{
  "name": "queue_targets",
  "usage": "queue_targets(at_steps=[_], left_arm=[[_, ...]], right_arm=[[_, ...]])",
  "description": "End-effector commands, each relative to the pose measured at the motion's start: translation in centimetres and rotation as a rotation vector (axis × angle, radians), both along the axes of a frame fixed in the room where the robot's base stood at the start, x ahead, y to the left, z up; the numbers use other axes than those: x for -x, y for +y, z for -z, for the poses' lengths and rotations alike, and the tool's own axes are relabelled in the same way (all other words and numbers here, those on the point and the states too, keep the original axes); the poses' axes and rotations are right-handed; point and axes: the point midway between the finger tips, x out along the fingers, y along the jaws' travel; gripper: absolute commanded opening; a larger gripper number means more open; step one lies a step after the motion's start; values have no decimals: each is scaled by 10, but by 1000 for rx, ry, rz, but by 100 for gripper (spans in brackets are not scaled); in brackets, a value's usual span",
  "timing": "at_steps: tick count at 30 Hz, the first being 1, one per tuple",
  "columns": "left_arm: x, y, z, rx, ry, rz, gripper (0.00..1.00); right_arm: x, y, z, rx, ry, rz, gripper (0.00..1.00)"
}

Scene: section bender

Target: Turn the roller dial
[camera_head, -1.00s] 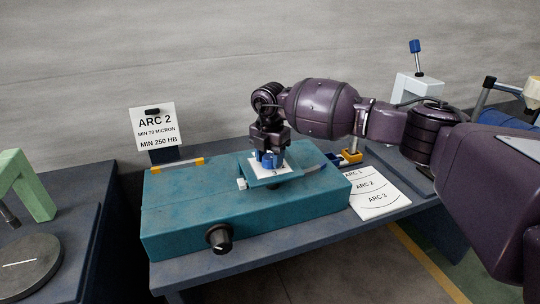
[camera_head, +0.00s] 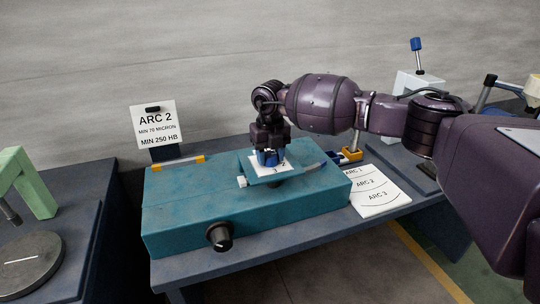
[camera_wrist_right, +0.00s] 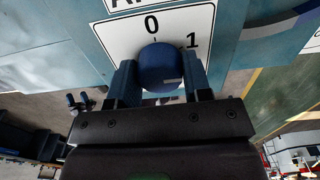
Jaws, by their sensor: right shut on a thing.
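The roller dial is a round blue knob (camera_wrist_right: 160,68) on a white numbered plate (camera_wrist_right: 112,38). In the right wrist view, 0 stands just beyond the knob and 1 to its right. A small pale mark shows on the knob's near right side. My right gripper (camera_wrist_right: 161,80) is shut on the knob, one finger on each side. In the head view my right gripper (camera_head: 268,156) points down over the plate (camera_head: 286,170) on top of the teal machine (camera_head: 185,215), largely hiding the knob. My left gripper is out of view.
A black knob (camera_head: 219,236) is on the machine's front. A sign (camera_head: 155,124) reading ARC 2 stands behind it. A card (camera_head: 376,190) with ARC 1, 2 and 3 lies to the right. A green frame (camera_head: 28,182) and a round disc (camera_head: 30,265) are at left.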

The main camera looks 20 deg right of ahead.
Motion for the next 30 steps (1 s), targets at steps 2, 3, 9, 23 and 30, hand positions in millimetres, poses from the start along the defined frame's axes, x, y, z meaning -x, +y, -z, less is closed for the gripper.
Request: queue_targets(at_steps=[2,3,9,23,30], left_arm=[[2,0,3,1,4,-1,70],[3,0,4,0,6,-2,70],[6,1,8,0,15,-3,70],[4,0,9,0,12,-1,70],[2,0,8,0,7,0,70]], right_arm=[[0,0,0,-1,-1,-62,21],[0,0,0,-1,-1,-92,21],[0,0,0,-1,-1,-218,21],[0,0,-1,-1,-2,-333,21],[0,0,-1,0,-2,-334,21]])
